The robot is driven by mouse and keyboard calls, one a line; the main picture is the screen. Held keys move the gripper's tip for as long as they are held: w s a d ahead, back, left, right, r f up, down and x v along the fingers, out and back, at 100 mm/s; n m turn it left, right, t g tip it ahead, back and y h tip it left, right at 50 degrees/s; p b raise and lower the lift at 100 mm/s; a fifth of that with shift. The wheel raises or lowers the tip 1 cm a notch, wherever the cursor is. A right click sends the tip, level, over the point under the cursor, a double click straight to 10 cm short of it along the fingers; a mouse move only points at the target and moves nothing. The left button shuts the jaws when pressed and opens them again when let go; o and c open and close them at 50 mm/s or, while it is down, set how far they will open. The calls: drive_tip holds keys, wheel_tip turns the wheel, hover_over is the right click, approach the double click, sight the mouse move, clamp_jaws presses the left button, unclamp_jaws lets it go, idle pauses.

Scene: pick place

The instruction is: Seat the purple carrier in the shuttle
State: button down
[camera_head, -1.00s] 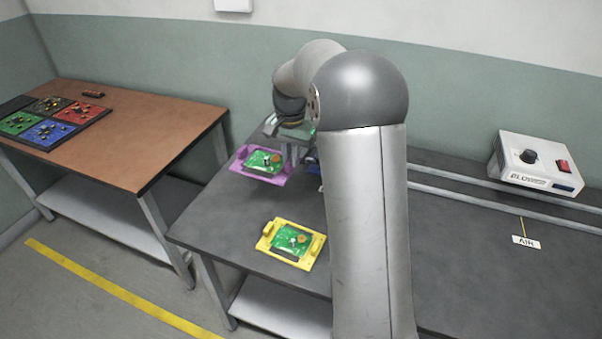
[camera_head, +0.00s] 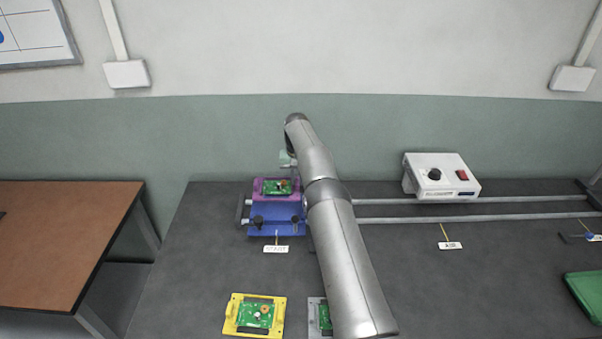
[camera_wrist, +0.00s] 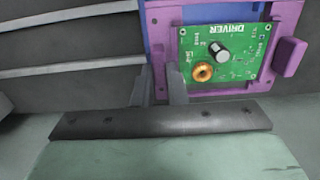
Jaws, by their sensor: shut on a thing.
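The purple carrier (camera_head: 291,195) bears a green circuit board (camera_head: 277,187) and is at the back of the blue shuttle (camera_head: 278,214), overlapping it in the head view. I cannot tell whether it rests in the shuttle or is held above it. In the wrist view the carrier (camera_wrist: 289,55) fills the upper right, its board marked DRIVER, with a strip of blue shuttle (camera_wrist: 157,42) along its left side. My gripper (camera_wrist: 162,78) is shut at the carrier's near left edge; the gripped part is mostly hidden. In the head view my arm partly hides the gripper.
The shuttle sits at the left end of two rails (camera_head: 420,219) by a white label. A yellow carrier (camera_head: 233,315) and a partly hidden grey carrier (camera_head: 316,318) lie at the front. A white blower box (camera_head: 437,188) stands behind the rails. A brown table (camera_head: 65,235) is left.

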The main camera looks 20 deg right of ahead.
drive_tip(key=shift+f+b, duration=2.25)
drive_tip(key=shift+f, duration=1.25)
drive_tip(key=shift+f+b, duration=0.85)
drive_tip(key=shift+b, duration=0.05)
drive_tip(key=c, duration=1.4)
unclamp_jaws()
drive_tip(key=c, duration=0.3)
drive_tip(key=shift+c, duration=0.2)
drive_tip(key=shift+r+p, duration=2.2)
drive_tip(key=shift+r, duration=1.3)
